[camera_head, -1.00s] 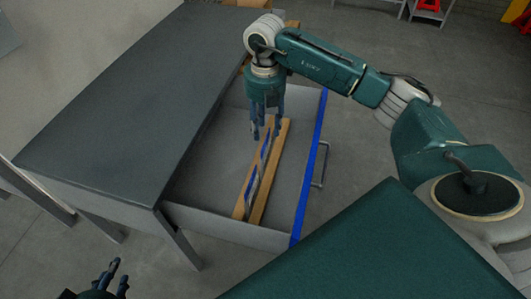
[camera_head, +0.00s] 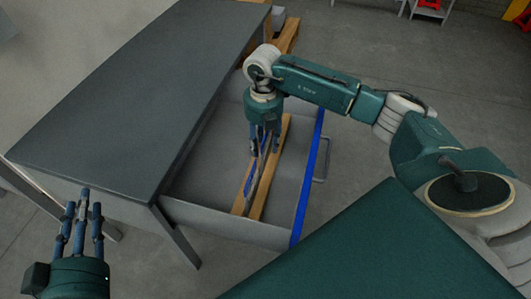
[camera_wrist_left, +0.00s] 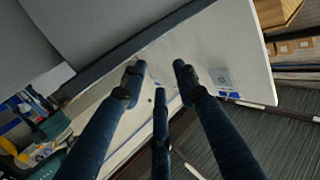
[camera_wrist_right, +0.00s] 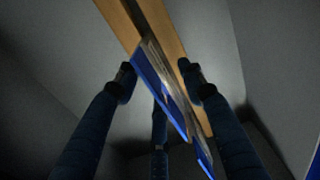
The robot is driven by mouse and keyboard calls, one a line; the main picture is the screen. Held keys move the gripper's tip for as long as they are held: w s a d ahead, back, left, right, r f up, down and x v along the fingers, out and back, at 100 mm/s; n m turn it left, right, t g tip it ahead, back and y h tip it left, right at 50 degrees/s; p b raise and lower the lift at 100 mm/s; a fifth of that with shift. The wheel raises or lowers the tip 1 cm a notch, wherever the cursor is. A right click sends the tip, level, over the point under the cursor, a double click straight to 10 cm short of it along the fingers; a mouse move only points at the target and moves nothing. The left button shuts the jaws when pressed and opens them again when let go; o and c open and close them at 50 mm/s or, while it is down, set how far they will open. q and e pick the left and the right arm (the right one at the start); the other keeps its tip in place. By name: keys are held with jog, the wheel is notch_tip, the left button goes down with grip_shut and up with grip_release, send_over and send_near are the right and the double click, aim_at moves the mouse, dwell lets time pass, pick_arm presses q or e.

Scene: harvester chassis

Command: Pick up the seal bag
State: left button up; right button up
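The seal bag (camera_head: 252,180) looks like a thin clear and blue packet standing on edge between wooden slats in the open drawer. It also shows in the right wrist view (camera_wrist_right: 163,88), running from the upper middle to the lower right. My right gripper (camera_head: 264,150) points down into the drawer over the bag's far end. Its fingers (camera_wrist_right: 157,78) are apart on both sides of the bag, with gaps visible. My left gripper (camera_head: 82,205) is at the lower left, outside the table, with its fingers spread and empty. It shows open in the left wrist view too (camera_wrist_left: 160,75).
The grey drawer (camera_head: 190,212) has a blue front edge (camera_head: 309,190) and a handle (camera_head: 323,160). Wooden slats (camera_head: 265,190) lie inside it. The dark tabletop (camera_head: 120,100) covers the left side.

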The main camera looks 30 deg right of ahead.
jog(key=shift+f, duration=0.8)
pick_arm(q)
jog(key=r, duration=0.1)
jog(key=r+t, duration=0.1)
jog(key=r, duration=0.1)
jog(key=shift+w+d+t, duration=0.15)
jog(key=shift+d+t, duration=0.1)
jog(key=shift+t, duration=0.05)
